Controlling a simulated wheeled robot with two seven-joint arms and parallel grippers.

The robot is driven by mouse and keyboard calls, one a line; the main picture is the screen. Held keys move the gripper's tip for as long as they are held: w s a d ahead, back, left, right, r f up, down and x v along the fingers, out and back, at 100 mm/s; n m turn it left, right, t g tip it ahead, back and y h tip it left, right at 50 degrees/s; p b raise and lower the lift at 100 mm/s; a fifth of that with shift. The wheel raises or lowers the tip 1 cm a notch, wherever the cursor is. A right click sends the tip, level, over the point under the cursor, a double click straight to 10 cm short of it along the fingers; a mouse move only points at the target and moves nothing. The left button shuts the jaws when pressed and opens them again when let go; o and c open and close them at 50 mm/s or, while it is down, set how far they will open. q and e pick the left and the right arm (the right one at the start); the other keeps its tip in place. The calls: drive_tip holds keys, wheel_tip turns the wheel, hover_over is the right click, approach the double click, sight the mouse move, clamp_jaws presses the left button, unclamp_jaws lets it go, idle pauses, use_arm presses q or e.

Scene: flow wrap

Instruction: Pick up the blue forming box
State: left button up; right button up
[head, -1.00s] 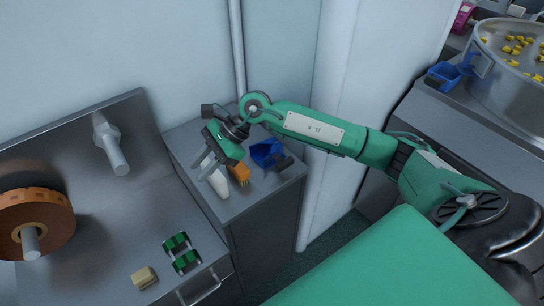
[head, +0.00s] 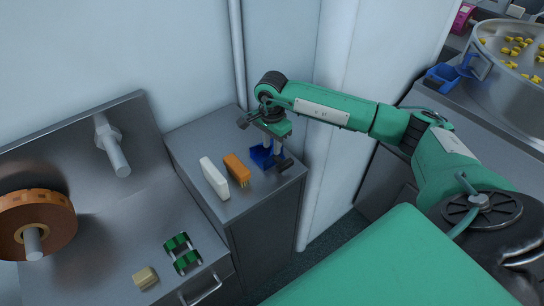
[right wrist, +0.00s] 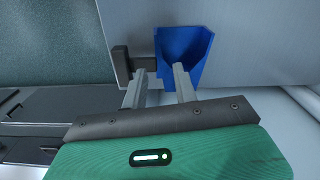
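The blue forming box (head: 261,157) sits on the grey cabinet top near its right side. A dark grey block (head: 285,164) shows at its right and appears joined to it. My right gripper (head: 273,146) is above the box, pointing down. In the right wrist view the blue box (right wrist: 184,52) is just beyond the fingertips, with the dark block (right wrist: 121,68) to its left. The right fingers (right wrist: 157,80) are apart with a gap between them, over the part between block and box; contact cannot be told. My left gripper is not in view.
An orange brush-like piece (head: 237,170) and a white block (head: 214,178) stand left of the box on the cabinet top (head: 200,135). The wall is close behind. Green rollers (head: 182,254) and a beige block (head: 145,278) lie on the lower left bench.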

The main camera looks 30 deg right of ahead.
sight(273, 157)
drive_tip(key=shift+f, duration=0.55)
drive_tip(key=f, duration=0.1)
drive_tip(key=f+p, duration=0.1)
drive_tip(key=f, duration=0.2)
drive_tip(key=shift+w+d+f+p, duration=0.1)
drive_tip(key=shift+d+f+p, duration=0.2)
drive_tip(key=shift+f, duration=0.05)
drive_tip(key=c, duration=0.6)
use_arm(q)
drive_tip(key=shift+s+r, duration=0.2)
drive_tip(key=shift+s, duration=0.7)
use_arm(e)
clamp_jaws()
